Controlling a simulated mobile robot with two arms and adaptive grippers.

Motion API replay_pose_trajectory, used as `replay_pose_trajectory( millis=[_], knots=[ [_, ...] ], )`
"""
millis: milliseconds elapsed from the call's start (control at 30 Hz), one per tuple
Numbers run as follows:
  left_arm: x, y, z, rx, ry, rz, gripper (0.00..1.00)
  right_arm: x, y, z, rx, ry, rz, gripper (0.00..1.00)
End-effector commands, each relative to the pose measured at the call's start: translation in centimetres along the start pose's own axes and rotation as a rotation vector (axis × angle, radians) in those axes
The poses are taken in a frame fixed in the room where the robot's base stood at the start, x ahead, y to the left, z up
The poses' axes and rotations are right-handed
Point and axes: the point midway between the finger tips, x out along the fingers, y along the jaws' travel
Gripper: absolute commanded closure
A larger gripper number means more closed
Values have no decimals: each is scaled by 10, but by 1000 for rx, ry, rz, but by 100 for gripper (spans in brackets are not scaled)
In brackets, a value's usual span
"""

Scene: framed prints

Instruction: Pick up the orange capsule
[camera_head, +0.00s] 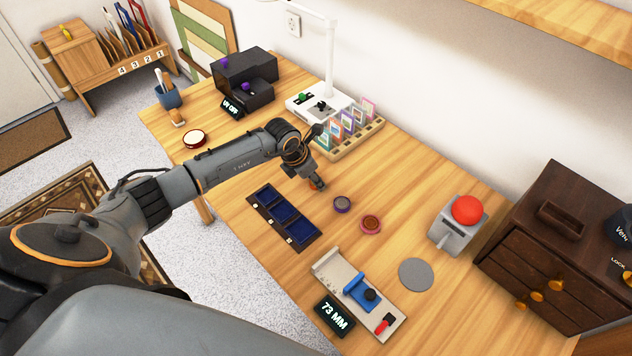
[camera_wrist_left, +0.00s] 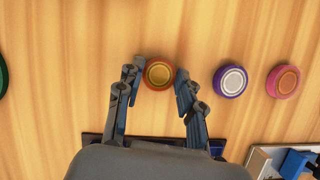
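The orange capsule (camera_wrist_left: 158,74), a small round piece with a yellowish ring on top, lies on the wooden table in the left wrist view. My left gripper (camera_wrist_left: 157,82) is above the table with its two fingers apart, one on each side of the capsule. A narrow gap shows at the capsule's sides, and I cannot tell the fingertips' height over the table. In the head view my left gripper (camera_head: 317,184) points down at the table and mostly hides the capsule. My right gripper is not in view.
A purple capsule (camera_head: 342,204) and a pink one (camera_head: 371,224) lie to the right. A dark blue compartment tray (camera_head: 303,240) lies nearer. A card rack (camera_head: 352,143) stands behind. A slide gauge (camera_head: 392,318), grey disc (camera_head: 416,274) and red button box (camera_head: 455,238) are further right.

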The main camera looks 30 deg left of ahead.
Motion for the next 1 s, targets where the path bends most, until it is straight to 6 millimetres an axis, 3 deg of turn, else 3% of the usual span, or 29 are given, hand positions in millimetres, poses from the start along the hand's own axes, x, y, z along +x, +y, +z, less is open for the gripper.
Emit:
replay_pose_trajectory(
  millis=[367, 567, 633, 933, 1000],
  knots=[
    [-1, 0, 0, 0, 0, 0, 93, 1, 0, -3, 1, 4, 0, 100],
    [-15, 1, 7, 2, -3, 3, 93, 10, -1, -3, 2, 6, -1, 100],
    [-27, 1, 12, 3, -5, 3, 93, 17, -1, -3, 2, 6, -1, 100],
    [-104, -20, -11, 6, 1, 5, 93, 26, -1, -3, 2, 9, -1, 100],
    [-114, -27, -25, 4, 3, 3, 93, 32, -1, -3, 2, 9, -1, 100]
  ],
)
